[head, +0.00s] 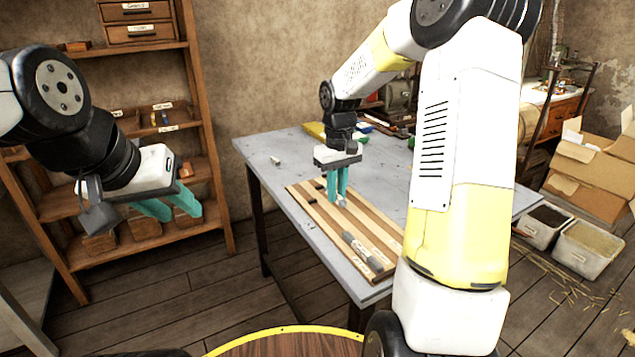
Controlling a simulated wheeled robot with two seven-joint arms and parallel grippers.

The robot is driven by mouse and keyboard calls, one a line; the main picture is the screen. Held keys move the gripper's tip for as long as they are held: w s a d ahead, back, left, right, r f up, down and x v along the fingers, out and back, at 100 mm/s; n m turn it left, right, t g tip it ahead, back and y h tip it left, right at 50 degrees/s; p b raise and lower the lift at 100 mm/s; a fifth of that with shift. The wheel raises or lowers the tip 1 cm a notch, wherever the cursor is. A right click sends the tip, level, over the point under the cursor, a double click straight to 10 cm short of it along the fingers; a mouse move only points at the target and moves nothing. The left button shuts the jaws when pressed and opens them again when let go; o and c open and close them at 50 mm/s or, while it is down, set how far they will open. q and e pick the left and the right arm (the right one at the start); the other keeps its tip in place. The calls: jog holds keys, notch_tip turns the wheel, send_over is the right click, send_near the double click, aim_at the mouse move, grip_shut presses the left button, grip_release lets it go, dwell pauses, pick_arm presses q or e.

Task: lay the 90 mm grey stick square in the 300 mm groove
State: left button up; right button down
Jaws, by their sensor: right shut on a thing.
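A wooden board with long parallel grooves (376,226) lies on the grey table. My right gripper (338,194) points down over the board's middle, its teal fingers close together. It is shut on a small grey stick (341,201), largely covered by the fingertips. I cannot tell whether the stick touches the board. A longer grey piece (361,250) lies along the board nearer its front end. The groove labels are too small to read. My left gripper (172,210) hangs left of the table with its teal fingers apart and empty.
The grey table (268,147) has free room left of the board, with a small pale object (276,160) there. Several tools and coloured items lie at its back. A wooden shelf (205,130) stands at left; bins (583,252) and cardboard boxes (590,165) are at right.

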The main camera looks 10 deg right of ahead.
send_over(335, 227)
jog(key=shift+f, duration=3.3)
jog(key=shift+f, duration=0.55)
jog(key=shift+f, duration=0.35)
jog(key=c, duration=0.9)
grip_release()
